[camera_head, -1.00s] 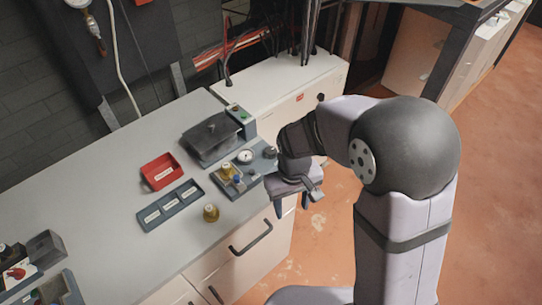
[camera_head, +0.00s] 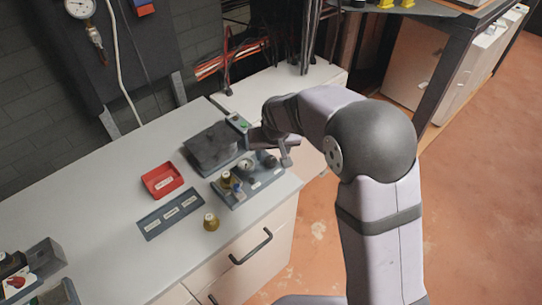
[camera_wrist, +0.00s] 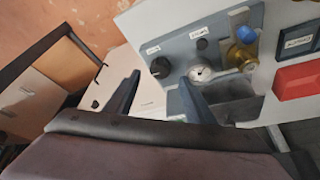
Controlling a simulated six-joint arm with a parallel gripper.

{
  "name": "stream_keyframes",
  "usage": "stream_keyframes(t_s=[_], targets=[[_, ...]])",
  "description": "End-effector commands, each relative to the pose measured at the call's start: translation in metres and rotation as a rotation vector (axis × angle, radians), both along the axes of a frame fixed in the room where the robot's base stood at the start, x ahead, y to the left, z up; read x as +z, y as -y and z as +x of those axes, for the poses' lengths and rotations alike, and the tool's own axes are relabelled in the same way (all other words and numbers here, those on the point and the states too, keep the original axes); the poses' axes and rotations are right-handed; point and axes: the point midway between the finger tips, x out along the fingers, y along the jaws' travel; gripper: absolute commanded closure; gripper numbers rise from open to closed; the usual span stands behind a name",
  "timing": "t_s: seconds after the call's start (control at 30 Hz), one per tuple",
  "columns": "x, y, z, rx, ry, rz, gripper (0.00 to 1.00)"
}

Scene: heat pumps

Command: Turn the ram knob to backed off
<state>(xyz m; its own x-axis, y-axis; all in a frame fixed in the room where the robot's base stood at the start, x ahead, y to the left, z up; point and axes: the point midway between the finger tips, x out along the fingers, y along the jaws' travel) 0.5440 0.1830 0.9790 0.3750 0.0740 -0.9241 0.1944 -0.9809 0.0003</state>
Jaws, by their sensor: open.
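The ram knob, a round black knob (camera_wrist: 160,67), sits on a grey block (camera_wrist: 185,48) beside a round dial gauge (camera_wrist: 200,73) in the wrist view. A small white label lies near it; I cannot read it. In the head view the knob (camera_head: 270,161) is small, at the right end of the block (camera_head: 262,182), close to my gripper. My gripper (camera_wrist: 157,85) is open and empty. Its two dark fingers point toward the knob, which shows between them and beyond the tips. The fingers appear apart from the knob.
A brass fitting with a blue cap (camera_wrist: 243,48) stands beside the gauge. A dark box (camera_head: 212,147) is behind the block. A red tray (camera_head: 161,180), a labelled grey tray (camera_head: 170,214) and a loose brass piece (camera_head: 211,222) lie to the left on the bench. The bench edge is close.

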Motion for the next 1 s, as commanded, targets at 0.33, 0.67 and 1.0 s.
stream_keyframes(t_s=[0.33,0.67,1.0], targets=[[-0.034,-0.002,0.014,0.0,-0.002,-0.001,0.51],[-0.043,-0.003,0.018,0.0,0.001,0.0,0.51],[-0.043,-0.004,0.018,0.0,0.001,0.0,0.92]])
